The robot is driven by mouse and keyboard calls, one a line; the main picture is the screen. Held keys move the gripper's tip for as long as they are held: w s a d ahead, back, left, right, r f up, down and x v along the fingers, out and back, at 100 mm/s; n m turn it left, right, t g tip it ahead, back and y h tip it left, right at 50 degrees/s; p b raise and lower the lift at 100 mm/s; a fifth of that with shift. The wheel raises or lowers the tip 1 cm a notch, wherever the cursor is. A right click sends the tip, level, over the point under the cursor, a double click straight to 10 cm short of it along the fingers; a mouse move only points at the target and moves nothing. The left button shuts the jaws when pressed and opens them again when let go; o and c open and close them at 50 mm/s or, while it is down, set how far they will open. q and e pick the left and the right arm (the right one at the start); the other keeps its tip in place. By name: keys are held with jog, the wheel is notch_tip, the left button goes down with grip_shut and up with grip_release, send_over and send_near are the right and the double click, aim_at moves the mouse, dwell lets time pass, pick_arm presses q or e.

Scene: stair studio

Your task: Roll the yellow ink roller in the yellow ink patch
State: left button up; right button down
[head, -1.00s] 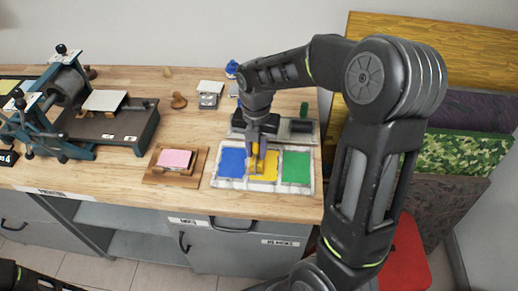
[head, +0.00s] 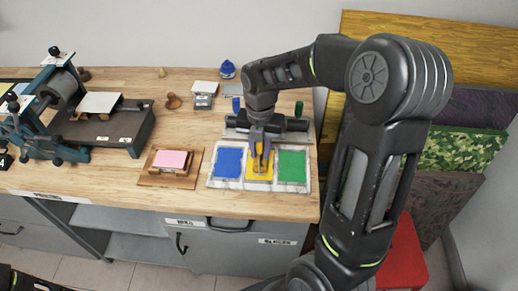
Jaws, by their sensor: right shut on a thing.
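The yellow ink patch (head: 262,175) lies on a pale tray (head: 242,185), between the blue patch (head: 229,163) and the green patch (head: 292,166). My right gripper (head: 260,152) points down over the yellow patch and is shut on the yellow ink roller (head: 256,151). Only a small part of the roller's yellow handle shows between the fingers. The roller's drum is hidden or too small to make out, so I cannot tell whether it touches the ink. My left gripper is out of the picture.
Behind the tray is a grey roller rack (head: 235,134) with a blue-handled roller (head: 236,105) and a green-handled roller (head: 299,108). A pink pad on a wooden board (head: 147,180) lies to the left. A press (head: 60,95) stands at the far left.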

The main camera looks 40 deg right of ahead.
jog(key=shift+s+d+f, duration=0.1)
jog(key=shift+s+d, duration=0.65)
jog(key=shift+d, duration=0.1)
jog(key=shift+w+a, duration=0.7)
jog(key=shift+a, duration=0.15)
